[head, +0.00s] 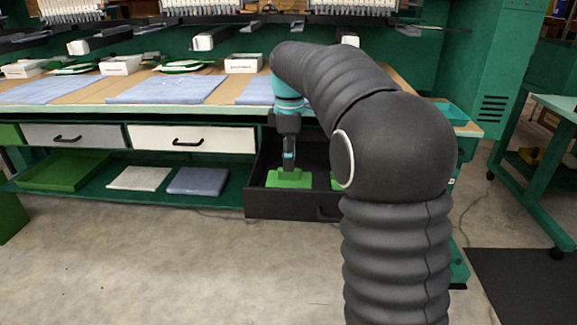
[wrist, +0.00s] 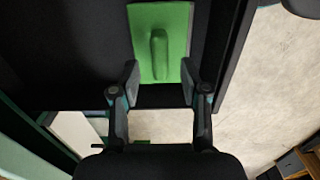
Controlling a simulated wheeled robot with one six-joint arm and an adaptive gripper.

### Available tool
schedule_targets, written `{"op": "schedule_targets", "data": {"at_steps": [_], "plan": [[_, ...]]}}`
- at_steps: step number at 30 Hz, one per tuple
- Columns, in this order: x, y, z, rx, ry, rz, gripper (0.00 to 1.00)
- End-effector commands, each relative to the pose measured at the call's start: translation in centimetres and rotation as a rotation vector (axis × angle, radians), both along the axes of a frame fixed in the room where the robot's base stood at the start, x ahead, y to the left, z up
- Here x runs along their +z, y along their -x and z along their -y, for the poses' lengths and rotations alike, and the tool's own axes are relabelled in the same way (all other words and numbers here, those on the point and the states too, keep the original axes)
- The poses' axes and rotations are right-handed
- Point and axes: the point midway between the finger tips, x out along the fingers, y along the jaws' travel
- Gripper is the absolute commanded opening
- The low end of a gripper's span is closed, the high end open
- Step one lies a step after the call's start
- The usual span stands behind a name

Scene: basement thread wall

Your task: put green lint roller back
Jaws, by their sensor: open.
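A green flat rectangular piece with a raised rounded handle (head: 288,179) lies in the open black drawer (head: 285,207). It also shows in the wrist view (wrist: 176,21), where its handle (wrist: 159,55) runs lengthwise between and just beyond my fingertips. I cannot tell for sure that it is the lint roller; I see no roll. My gripper (head: 289,163) points down into the drawer, over this piece. In the wrist view my gripper (wrist: 159,80) is open, one finger on each side of the handle's line, with nothing held. Another green patch (head: 336,181) in the drawer is mostly hidden by my arm.
Left of the open drawer are closed white (head: 192,139) and grey (head: 75,136) drawers. The shelf below holds a green tray (head: 66,172) and folded cloths (head: 198,181). The worktop above carries blue cloths (head: 166,89) and white boxes (head: 121,65). The floor in front is clear.

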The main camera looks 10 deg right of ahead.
Motion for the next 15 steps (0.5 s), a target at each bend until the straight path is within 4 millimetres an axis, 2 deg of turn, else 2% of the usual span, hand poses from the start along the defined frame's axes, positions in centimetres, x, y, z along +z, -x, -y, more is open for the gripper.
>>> {"op": "schedule_targets", "data": {"at_steps": [1,6,12,15], "plan": [[1.3,-0.1,0.0,0.0,0.0,0.004,0.45],[4.7,-0.1,0.0,0.0,0.0,0.003,0.45],[7.5,-0.1,0.0,0.0,0.0,0.002,0.45],[8.1,-0.1,0.0,0.0,0.0,0.001,0.45]]}}
